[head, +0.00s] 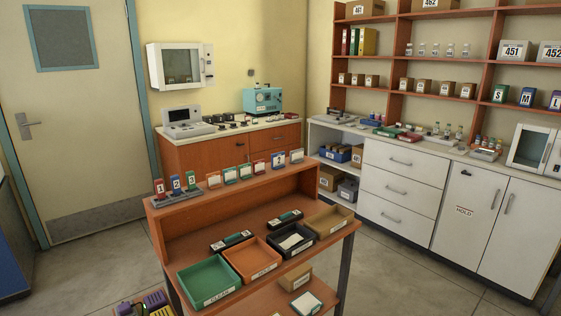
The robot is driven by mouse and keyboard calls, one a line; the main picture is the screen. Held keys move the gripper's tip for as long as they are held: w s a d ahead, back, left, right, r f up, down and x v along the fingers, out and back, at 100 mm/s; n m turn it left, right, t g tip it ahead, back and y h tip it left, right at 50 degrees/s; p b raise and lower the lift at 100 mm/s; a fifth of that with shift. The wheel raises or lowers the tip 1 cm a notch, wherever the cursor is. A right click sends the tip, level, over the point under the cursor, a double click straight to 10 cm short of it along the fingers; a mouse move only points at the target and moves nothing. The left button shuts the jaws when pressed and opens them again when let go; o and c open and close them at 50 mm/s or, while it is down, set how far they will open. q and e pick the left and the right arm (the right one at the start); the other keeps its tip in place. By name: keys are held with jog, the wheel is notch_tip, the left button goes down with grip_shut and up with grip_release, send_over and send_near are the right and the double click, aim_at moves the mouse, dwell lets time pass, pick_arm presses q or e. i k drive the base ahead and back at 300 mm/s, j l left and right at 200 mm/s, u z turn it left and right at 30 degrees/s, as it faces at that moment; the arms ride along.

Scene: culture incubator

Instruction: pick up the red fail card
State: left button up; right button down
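No card that I can read as a fail card shows in the head view. Several small upright cards stand in a row on the top ledge of the orange-brown desk (180,223). Among them are a red-edged card (259,168), an orange-edged card (213,180) and a green-edged card (229,175); their print is too small to read. A red 1 marker (159,188) stands at the ledge's left end. A flat red item (408,136) lies on the white counter, too small to identify. Neither of my grippers is in view.
The desk bears a green tray (190,302), an orange tray (238,277), a black tray (312,247) and a tan tray (345,213). A white cabinet (400,163) with shelves above lines the right wall. Grey floor (400,270) is open between desk and cabinet.

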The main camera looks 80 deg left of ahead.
aim_at(258, 166)
jog(key=i+j+u, duration=0.1)
jog(key=j+u, duration=0.15)
jog(key=u, duration=0.25)
jog(key=i+j+u, duration=0.1)
jog(key=u, duration=0.35)
jog(key=i+j+u, duration=0.15)
jog(key=u, duration=0.35)
jog(key=i+j+u, duration=0.2)
jog(key=u, duration=0.25)
jog(key=i+u, duration=0.2)
jog(key=u, duration=0.3)
jog(key=i+u, duration=0.15)
jog(key=u, duration=0.3)
